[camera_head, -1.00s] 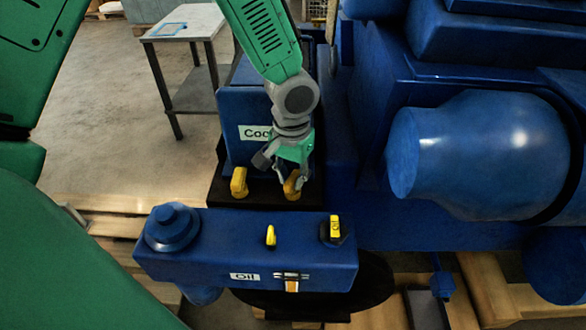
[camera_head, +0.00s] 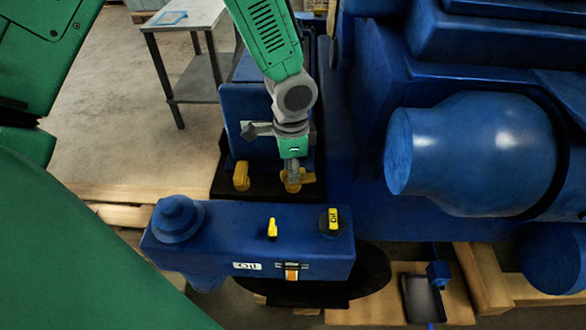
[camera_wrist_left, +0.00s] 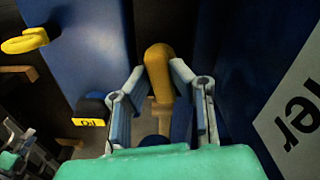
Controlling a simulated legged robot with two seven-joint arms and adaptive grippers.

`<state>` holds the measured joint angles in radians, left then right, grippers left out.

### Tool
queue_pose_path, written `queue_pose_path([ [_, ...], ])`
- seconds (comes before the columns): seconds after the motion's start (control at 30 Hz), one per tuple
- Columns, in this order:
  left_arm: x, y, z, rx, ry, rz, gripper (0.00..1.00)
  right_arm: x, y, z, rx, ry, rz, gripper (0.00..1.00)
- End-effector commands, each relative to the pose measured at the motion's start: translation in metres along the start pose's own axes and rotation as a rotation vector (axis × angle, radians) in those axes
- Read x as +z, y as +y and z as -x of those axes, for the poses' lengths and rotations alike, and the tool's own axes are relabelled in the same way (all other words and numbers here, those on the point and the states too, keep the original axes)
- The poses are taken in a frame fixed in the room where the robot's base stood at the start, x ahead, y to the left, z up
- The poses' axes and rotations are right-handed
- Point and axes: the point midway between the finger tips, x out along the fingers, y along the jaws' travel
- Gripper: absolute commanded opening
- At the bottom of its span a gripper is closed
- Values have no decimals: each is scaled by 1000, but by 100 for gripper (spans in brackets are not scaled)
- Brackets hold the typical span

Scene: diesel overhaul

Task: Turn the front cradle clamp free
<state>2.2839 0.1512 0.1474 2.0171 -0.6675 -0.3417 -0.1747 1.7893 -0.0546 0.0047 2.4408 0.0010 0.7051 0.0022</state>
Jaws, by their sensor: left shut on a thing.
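Two yellow clamp handles stand on the black cradle (camera_head: 225,184) below the blue coolant box, a left one (camera_head: 241,176) and a right one (camera_head: 306,177). My left gripper (camera_head: 293,180) points down and is shut on the right handle. In the left wrist view the yellow handle (camera_wrist_left: 158,70) stands upright between the two fingers of my left gripper (camera_wrist_left: 163,95). The fingers partly cover it in the head view. I cannot tell from the frames whether its clamp is loose. My right gripper is out of view.
The blue oil box (camera_head: 200,250) lies close in front, with a yellow lever (camera_head: 272,229), a black oil cap (camera_head: 333,222) and an orange latch (camera_head: 291,272). The large blue engine (camera_head: 470,150) closes off the right. A grey side table (camera_head: 185,17) stands at the back left.

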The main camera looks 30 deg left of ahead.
Motion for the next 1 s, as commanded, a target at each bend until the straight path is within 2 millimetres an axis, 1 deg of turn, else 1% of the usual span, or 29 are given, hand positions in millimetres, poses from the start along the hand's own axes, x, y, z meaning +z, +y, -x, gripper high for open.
queue_pose_path([
  [0.03,3,1,-2,5,-9,-30,0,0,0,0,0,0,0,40],
  [0.2,3,0,-2,5,-9,-127,0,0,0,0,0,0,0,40],
  [0.4,3,0,-2,5,-9,-195,0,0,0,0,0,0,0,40],
  [0.97,3,-1,-2,3,-9,-225,0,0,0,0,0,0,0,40],
  [1.0,3,-1,-2,3,-9,-225,25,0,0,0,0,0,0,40],
])
